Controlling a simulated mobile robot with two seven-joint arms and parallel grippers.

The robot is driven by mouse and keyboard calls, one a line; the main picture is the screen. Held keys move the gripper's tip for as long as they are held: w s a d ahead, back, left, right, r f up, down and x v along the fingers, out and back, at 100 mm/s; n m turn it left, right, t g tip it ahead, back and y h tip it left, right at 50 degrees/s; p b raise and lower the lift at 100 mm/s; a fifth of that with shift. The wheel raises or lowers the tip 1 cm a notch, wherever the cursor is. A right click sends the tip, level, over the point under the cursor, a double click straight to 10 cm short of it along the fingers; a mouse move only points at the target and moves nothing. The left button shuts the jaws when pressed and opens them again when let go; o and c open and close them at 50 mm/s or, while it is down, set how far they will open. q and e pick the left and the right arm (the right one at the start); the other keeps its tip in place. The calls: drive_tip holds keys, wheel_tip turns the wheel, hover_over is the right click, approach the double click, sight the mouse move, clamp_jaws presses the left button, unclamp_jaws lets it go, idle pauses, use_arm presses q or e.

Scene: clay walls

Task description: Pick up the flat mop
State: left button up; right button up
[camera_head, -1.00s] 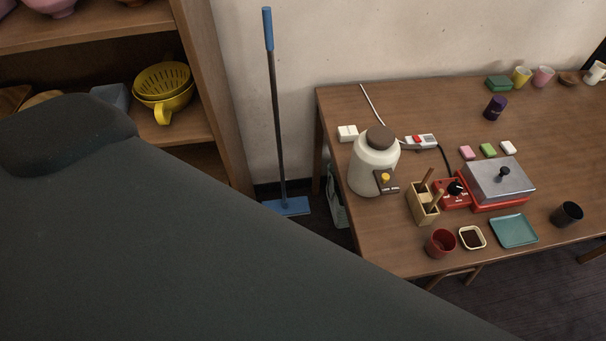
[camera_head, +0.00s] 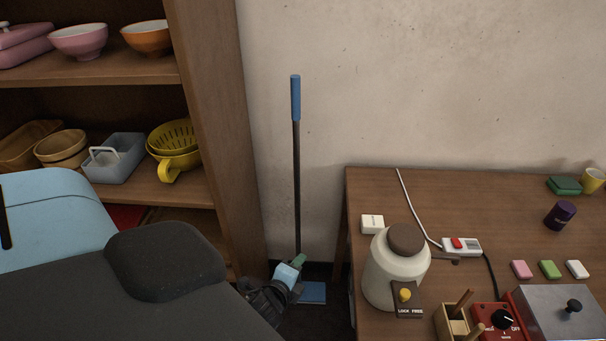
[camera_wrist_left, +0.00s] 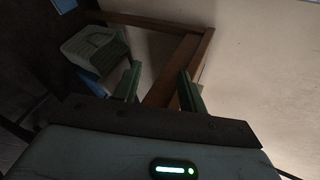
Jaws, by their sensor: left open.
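The flat mop (camera_head: 297,180) stands upright against the wall between the shelf and the table. It has a blue grip at the top, a dark thin pole and a flat blue head on the floor. My left gripper (camera_head: 294,268) is low by the pole, just above the mop head, and overlaps the pole's lower part. In the left wrist view its two fingers (camera_wrist_left: 160,84) are apart with no pole visible between them. A blue patch at that view's top left may be the mop head. My right gripper is out of view.
A wooden shelf (camera_head: 215,130) with bowls and a yellow colander (camera_head: 174,147) stands left of the mop. A wooden table (camera_head: 480,205) with a cream jar (camera_head: 390,275) stands to the right. The left wrist view shows a grey-green container (camera_wrist_left: 95,48) near the fingers.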

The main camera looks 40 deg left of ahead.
use_arm(q)
drive_tip(key=w+a+r+m+y+b, duration=0.5)
drive_tip(key=w+a+r, duration=0.3)
drive_tip(key=w, duration=0.4)
drive_tip(key=m+y+b, duration=0.3)
drive_tip(key=m+y, duration=0.2)
approach(297, 143)
drive_tip(key=x, duration=0.3)
drive_tip(key=shift+x, duration=1.45)
drive_tip(key=b+x, duration=0.1)
drive_tip(key=x, duration=0.3)
drive_tip(key=shift+w+a, duration=0.15)
drive_tip(key=shift+a, duration=0.05)
drive_tip(key=shift+w+a+r, duration=0.1)
drive_tip(key=shift+w+a, duration=0.1)
drive_tip(key=shift+a, duration=0.05)
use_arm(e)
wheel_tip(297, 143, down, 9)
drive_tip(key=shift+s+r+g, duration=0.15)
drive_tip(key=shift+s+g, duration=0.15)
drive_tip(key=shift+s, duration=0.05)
